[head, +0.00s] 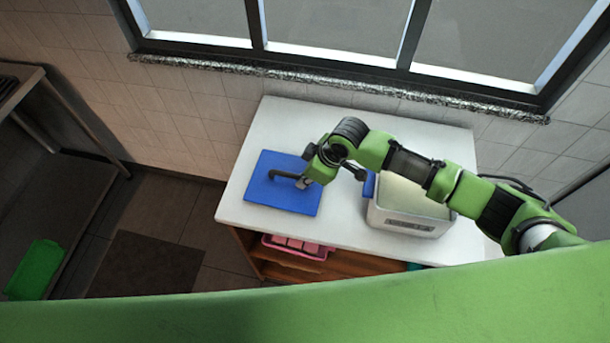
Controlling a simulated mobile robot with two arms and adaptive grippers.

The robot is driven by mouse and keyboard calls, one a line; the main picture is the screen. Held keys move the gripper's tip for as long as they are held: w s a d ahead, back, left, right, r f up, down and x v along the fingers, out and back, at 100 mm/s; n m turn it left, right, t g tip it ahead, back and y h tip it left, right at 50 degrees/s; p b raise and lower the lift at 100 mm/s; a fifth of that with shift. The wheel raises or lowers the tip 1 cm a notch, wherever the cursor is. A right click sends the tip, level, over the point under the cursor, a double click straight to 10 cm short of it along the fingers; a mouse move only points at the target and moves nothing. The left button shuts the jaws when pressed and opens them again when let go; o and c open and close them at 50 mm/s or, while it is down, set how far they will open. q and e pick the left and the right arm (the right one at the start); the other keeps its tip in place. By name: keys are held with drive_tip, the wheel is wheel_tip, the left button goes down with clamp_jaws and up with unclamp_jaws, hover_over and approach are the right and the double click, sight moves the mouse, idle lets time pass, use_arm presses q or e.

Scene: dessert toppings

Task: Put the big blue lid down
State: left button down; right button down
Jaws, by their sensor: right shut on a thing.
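The big blue lid (284,197) is a flat blue square at the left part of the white counter top. It lies flat or very close to the counter; I cannot tell whether it touches. A dark bar-like handle stands out on its upper side. My right gripper (303,182) is at the lid's right half, shut on the lid, seemingly at the handle; the fingertips are small and partly hidden by the wrist. My left gripper is out of view.
A white and grey container (405,222) with a blue edge piece stands right of the lid, partly under my right arm. The white counter (262,133) is clear behind the lid. A pink tray (297,246) sits on the shelf below. A window and tiled wall close off the back.

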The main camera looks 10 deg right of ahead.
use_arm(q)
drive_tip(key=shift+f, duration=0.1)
use_arm(e)
drive_tip(key=shift+f, duration=0.1)
drive_tip(key=c, duration=2.2)
unclamp_jaws()
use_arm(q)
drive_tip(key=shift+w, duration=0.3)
use_arm(e)
drive_tip(key=shift+o, duration=0.5)
